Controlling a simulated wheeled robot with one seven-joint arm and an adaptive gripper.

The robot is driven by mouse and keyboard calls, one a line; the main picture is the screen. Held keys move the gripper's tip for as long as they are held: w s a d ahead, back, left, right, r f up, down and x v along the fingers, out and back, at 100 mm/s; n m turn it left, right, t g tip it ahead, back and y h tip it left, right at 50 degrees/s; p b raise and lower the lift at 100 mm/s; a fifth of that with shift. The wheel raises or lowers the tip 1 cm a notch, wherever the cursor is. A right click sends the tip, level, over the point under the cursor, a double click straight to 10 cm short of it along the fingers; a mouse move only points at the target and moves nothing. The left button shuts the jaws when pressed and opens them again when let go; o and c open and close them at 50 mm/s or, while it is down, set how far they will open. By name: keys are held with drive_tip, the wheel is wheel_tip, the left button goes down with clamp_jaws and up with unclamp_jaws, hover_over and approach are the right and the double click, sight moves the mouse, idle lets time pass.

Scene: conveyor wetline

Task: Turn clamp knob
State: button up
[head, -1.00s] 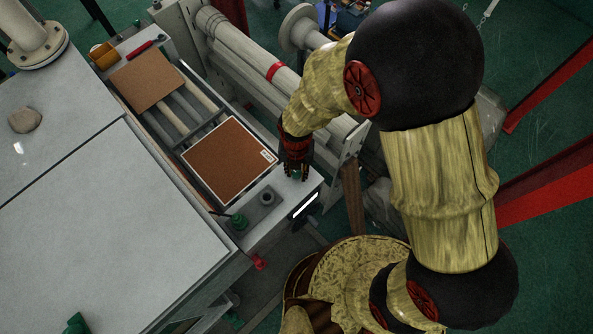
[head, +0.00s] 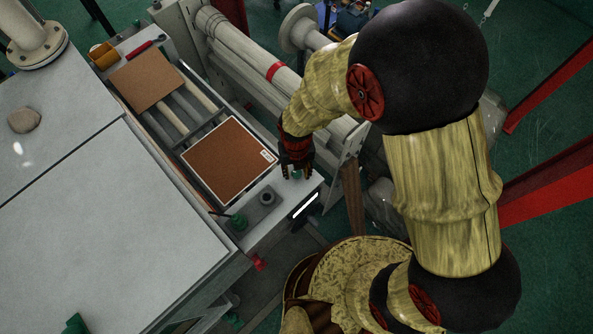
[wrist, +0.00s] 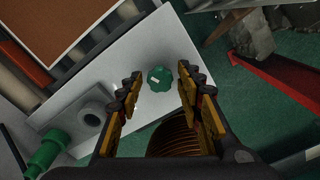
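The clamp knob (wrist: 159,79) is green and scalloped, with a white mark on its face. It sits on the light grey end plate (wrist: 165,45). In the wrist view my gripper (wrist: 158,80) is open, with one finger on each side of the knob and a gap on both sides. In the head view my gripper (head: 296,172) points down over the plate's right corner, and only a little green of the knob (head: 297,175) shows between the fingers.
A dark round fitting (head: 267,198) and a green fitting (head: 238,221) stand on the plate left of the knob. A brown square panel (head: 228,160) lies on the conveyor behind. A red handle (head: 258,262) sticks out below the front edge. A wide grey tabletop (head: 110,230) is at left.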

drive_tip(key=shift+r+p, duration=2)
drive_tip(key=shift+r, duration=1.1)
drive_tip(key=m, duration=0.3)
drive_tip(key=shift+s+d, duration=0.1)
drive_tip(key=shift+s, duration=0.05)
drive_tip(key=s+d+r+n+t+b, duration=0.2)
drive_tip(key=d+n+b, duration=0.5)
drive_tip(key=n+b, duration=0.2)
drive_tip(key=s+d+r+n+t+b, duration=0.1)
drive_tip(key=s+d+r+n+b, duration=0.1)
drive_tip(key=d+n+b, duration=0.6)
drive_tip(key=s+d+r+n+t+b, duration=0.2)
drive_tip(key=d+n+b, duration=0.5)
drive_tip(key=n, duration=1.1)
drive_tip(key=s+b, duration=0.1)
drive_tip(key=b, duration=0.2)
drive_tip(key=shift+d+t, duration=0.25)
drive_tip(key=shift+t, duration=0.05)
